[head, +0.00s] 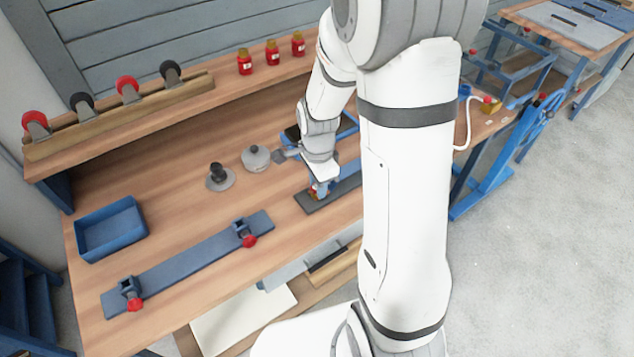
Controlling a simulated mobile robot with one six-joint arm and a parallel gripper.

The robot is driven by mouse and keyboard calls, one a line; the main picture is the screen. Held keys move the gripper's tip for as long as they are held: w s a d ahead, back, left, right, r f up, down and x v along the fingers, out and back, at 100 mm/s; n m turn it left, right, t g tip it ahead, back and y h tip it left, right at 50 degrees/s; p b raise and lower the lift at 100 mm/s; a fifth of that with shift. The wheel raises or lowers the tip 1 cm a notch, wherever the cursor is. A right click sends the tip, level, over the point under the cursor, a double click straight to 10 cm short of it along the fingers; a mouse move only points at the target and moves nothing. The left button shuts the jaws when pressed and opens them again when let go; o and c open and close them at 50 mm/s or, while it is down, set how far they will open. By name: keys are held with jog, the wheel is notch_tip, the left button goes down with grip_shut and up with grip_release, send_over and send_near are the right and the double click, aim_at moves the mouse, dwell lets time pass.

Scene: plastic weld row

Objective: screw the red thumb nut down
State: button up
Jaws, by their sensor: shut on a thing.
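My gripper (318,188) is low over a dark flat plate (343,192) near the middle of the bench, with my arm reaching down from above. It is shut on a small red piece that looks like the red thumb nut (313,191); the jaws hide most of it. A blue part shows right beside the fingertips. How far the nut sits down on its thread is too small to tell.
A blue bar (190,264) with two red-knobbed clamps lies at the front left. A blue tray (110,229) is at the left. Two grey round-based pieces stand left of my gripper. Red jars (272,53) and a wooden rack (120,117) stand on the back shelf. My arm hides the bench's right part.

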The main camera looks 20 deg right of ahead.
jog(key=o, duration=0.9)
jog(key=shift+n, duration=0.3)
jog(key=n, duration=0.5)
jog(key=n+b, duration=0.1)
jog(key=n, duration=0.5)
jog(key=shift+a+n, duration=0.1)
jog(key=shift+n, duration=0.2)
jog(key=n, duration=1)
jog(key=shift+w+a+n, duration=0.1)
jog(key=shift+n, duration=0.3)
